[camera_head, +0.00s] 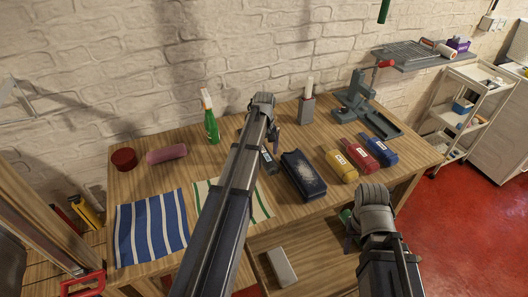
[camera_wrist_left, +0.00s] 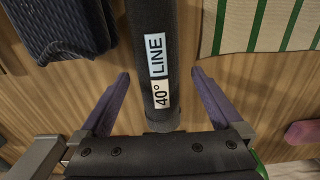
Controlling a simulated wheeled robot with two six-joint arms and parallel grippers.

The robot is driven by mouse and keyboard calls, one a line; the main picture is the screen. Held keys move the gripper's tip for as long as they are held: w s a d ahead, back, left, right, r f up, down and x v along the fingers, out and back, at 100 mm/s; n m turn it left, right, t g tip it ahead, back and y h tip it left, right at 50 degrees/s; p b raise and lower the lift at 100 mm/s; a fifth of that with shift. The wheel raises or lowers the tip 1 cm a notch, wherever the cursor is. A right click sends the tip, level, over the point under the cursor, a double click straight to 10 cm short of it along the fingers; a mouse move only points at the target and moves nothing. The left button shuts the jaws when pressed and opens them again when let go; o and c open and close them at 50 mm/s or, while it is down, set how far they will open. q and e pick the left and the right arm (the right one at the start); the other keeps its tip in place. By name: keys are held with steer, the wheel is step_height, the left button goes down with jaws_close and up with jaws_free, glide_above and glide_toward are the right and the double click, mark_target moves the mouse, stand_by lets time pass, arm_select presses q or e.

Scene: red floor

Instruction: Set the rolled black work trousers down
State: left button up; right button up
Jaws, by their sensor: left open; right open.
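The rolled black work trousers (camera_head: 268,161) lie on the wooden table (camera_head: 228,165), partly hidden by my left arm in the head view. In the left wrist view the black roll (camera_wrist_left: 160,30) carries a white and pale blue label reading "40° LINE". My left gripper (camera_wrist_left: 160,73) is open, with one purple finger on each side of the roll and a gap on both sides. In the head view the left gripper (camera_head: 274,138) is at the roll's far end. My right gripper (camera_head: 350,228) is open at the table's front edge, away from the roll; its fingers are hardly visible.
A dark blue patterned bundle (camera_head: 303,175) lies right of the roll, then yellow (camera_head: 341,165), red (camera_head: 363,153) and blue (camera_head: 379,150) rolls. A green-striped cloth (camera_head: 258,203), blue-striped cloth (camera_head: 150,227), pink roll (camera_head: 166,154), green bottle (camera_head: 211,122) and grey press (camera_head: 362,108) share the table.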

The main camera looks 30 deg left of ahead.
step_height(320, 180, up, 12)
steer(key=p, duration=1.1)
steer(key=shift+f, duration=0.1)
